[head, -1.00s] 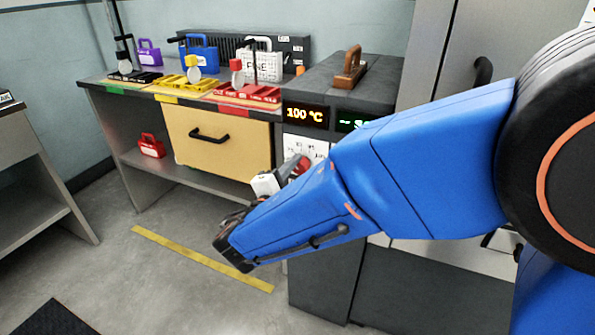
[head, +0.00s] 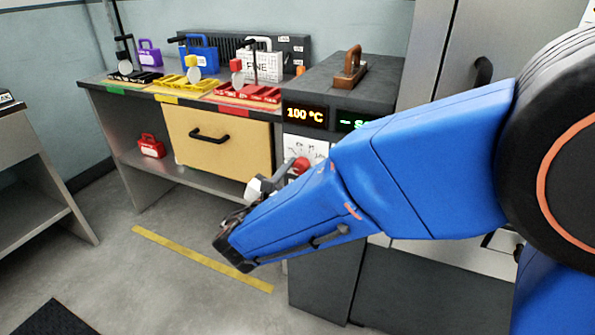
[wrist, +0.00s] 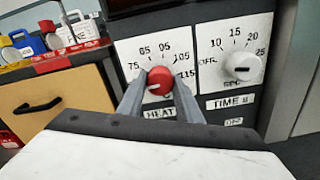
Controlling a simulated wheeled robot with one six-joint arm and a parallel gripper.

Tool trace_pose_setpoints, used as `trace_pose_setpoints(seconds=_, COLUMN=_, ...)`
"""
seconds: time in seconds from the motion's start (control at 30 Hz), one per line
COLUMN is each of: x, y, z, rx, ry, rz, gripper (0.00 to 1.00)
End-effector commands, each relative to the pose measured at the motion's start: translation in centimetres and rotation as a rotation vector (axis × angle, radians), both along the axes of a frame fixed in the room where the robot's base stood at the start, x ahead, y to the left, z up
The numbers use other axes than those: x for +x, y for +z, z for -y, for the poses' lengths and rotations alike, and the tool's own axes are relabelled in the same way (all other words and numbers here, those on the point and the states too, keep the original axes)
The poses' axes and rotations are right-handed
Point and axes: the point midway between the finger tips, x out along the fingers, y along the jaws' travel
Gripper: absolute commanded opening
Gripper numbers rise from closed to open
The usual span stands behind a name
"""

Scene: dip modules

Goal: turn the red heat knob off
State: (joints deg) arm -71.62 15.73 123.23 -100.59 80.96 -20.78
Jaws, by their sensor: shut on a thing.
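The red heat knob (wrist: 159,80) sits on a white dial plate above the HEAT label in the wrist view. Its dial shows numbers such as 75, 85, 95 and 115. My gripper (wrist: 157,86) has one finger on each side of the knob and is shut on it. In the head view the red knob (head: 301,165) shows just past my gripper (head: 288,172), partly hidden by my arm.
A white TIME knob (wrist: 241,67) is to the right of the heat knob. A bench with a yellow drawer (head: 220,143) stands to the left, with coloured trays and boxes on top. A wooden-handled block (head: 350,68) rests on the oven top.

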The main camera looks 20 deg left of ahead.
Motion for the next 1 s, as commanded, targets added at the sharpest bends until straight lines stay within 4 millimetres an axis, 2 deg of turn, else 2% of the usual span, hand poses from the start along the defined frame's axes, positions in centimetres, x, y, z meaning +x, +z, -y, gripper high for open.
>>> trace_pose_setpoints(seconds=0.3, x=-0.1, y=-0.25, z=-0.04, rx=-0.086, ry=0.002, rz=-0.01, gripper=0.09)
trace_pose_setpoints(seconds=0.73, x=-0.1, y=-0.27, z=-0.03, rx=-0.095, ry=0.002, rz=-0.011, gripper=0.09)
trace_pose_setpoints(seconds=0.77, x=-0.1, y=-0.27, z=-0.03, rx=-0.095, ry=0.002, rz=-0.011, gripper=0.34)
trace_pose_setpoints(seconds=0.83, x=-0.09, y=-0.26, z=-0.02, rx=-0.095, ry=0.001, rz=-0.011, gripper=0.5)
trace_pose_setpoints(seconds=1.0, x=-0.05, y=-0.16, z=-0.01, rx=-0.094, ry=0.001, rz=-0.009, gripper=0.5)
